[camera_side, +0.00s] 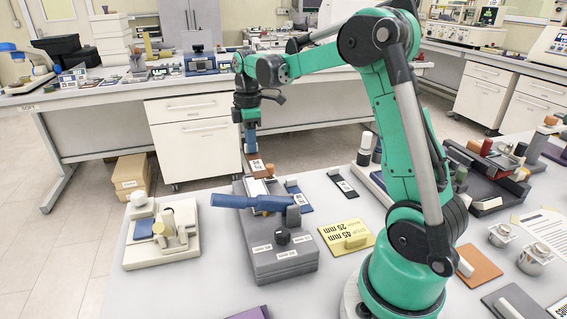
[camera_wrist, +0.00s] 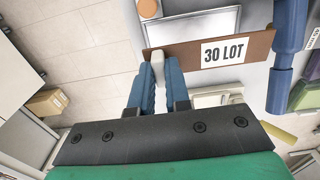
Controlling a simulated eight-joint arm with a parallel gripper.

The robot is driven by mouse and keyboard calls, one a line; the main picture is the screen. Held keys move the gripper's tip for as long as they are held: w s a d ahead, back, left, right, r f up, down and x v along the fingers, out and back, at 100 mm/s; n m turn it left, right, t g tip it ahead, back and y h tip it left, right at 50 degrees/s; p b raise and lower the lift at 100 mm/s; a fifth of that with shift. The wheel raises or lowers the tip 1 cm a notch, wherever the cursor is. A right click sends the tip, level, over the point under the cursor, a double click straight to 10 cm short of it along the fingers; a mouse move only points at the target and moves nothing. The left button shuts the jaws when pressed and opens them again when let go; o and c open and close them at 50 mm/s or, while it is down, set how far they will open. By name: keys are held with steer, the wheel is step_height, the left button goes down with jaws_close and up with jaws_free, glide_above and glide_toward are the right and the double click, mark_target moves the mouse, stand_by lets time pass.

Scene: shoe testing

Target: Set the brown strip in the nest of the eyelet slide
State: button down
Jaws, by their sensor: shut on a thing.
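The brown strip with a white "30 LOT" label shows in the wrist view (camera_wrist: 186,52) and in the side view (camera_side: 257,167). My gripper (camera_wrist: 156,70) has its blue fingers shut on a pale tab at the strip's left part. In the side view my gripper (camera_side: 250,148) points down above the far end of the grey eyelet slide (camera_side: 285,262). The strip appears above the slide's far end, and I cannot tell whether it touches. In the wrist view a pale framed plate (camera_wrist: 205,24), perhaps the nest, lies partly behind the strip.
The slide's blue lever (camera_side: 240,202) crosses above its body, close to the strip in the wrist view. A cream fixture (camera_side: 165,240) stands to the left. A yellow labelled plate (camera_side: 347,236) and a dark blue card (camera_side: 299,197) lie to the right.

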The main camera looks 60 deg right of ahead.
mark_target(253, 180)
steer(key=shift+f, duration=2.9)
steer(key=shift+f, duration=0.7)
